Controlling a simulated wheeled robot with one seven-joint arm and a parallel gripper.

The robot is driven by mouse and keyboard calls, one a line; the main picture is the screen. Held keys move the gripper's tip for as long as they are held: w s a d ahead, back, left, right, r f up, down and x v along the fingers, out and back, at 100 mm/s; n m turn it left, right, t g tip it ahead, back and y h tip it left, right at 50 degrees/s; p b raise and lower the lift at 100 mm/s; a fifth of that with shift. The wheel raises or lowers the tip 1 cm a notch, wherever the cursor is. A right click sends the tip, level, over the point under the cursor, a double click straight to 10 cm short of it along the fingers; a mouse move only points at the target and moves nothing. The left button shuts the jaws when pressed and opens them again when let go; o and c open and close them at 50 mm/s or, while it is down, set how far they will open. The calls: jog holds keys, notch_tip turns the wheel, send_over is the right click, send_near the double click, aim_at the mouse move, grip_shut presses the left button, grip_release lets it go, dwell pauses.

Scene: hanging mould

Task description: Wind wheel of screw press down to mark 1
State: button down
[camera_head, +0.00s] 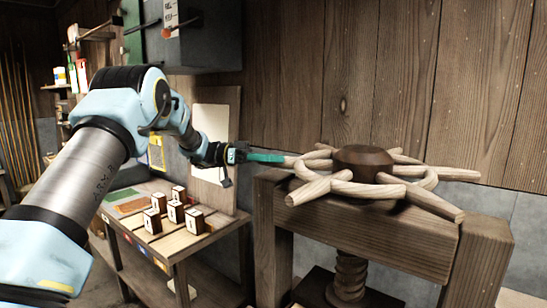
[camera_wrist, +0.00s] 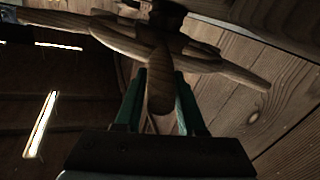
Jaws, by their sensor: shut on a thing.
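The wooden wheel (camera_head: 346,190) of the screw press lies flat on top of the press frame, with pale spoke handles around a dark round hub (camera_head: 362,162). The threaded wooden screw (camera_head: 350,277) shows below the crossbeam (camera_head: 400,233). My gripper (camera_head: 284,158) reaches in from the left, its green fingers shut on one spoke handle at the wheel's left side. In the wrist view the spoke handle (camera_wrist: 161,92) lies between the two green fingers (camera_wrist: 160,110). I cannot make out mark 1 in either view.
A low wooden table (camera_head: 192,243) with several numbered blocks (camera_head: 176,211) stands left of the press, below my arm. A pale board (camera_head: 211,140) stands behind it. A dark cabinet (camera_head: 205,40) hangs on the plank wall (camera_head: 400,80) behind.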

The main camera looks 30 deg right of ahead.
jog(key=shift+w+d+r+m+g+y, duration=0.3)
jog(key=shift+d+r+m+y, duration=0.15)
jog(key=shift+r, duration=0.15)
jog(key=c, duration=0.5)
grip_release()
jog(key=shift+a+f, duration=0.15)
jog(key=shift+f, duration=0.6)
jog(key=shift+s+r, duration=0.1)
jog(key=shift+r, duration=0.1)
jog(key=shift+w+a, duration=0.2)
jog(key=shift+w, duration=0.1)
jog(key=s+a+p+v, duration=0.1)
jog(key=v, duration=1)
jog(key=shift+a+r, duration=0.2)
jog(key=shift+r, duration=0.2)
jog(key=shift+w, duration=0.2)
